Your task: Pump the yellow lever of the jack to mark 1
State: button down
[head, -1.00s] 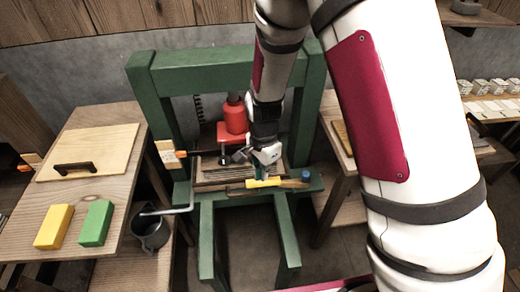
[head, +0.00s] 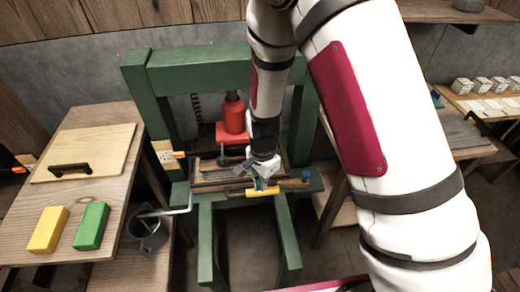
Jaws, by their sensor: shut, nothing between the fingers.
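The jack (head: 234,115) is a red bottle shape on a red plate, inside the green press frame (head: 203,57). The yellow lever (head: 250,192) lies roughly level across the front of the press bed, with a brown part and a blue end to its right. My gripper (head: 262,179) is pointed down at the lever, at its middle to right part. Its fingers are small and partly hidden by the wrist; they look shut, and I cannot tell whether they touch the lever. A marked scale with an orange pointer (head: 180,154) is on the left post; its marks are too small to read.
A wooden table (head: 95,115) on the left holds a board with a dark handle, a yellow block (head: 48,229) and a green block (head: 91,225). A grey bucket (head: 149,234) stands below. A bent grey rod (head: 178,211) sticks out left of the bed. A right bench holds small pale boxes.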

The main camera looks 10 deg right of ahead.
notch_tip(320, 180, up, 12)
jog(key=p, duration=0.4)
jog(key=shift+f, duration=0.1)
notch_tip(320, 180, down, 15)
jog(key=b, duration=0.3)
jog(key=shift+r, duration=0.2)
notch_tip(320, 180, up, 15)
jog(key=p, duration=0.4)
jog(key=shift+f, duration=0.2)
dwell(0.6)
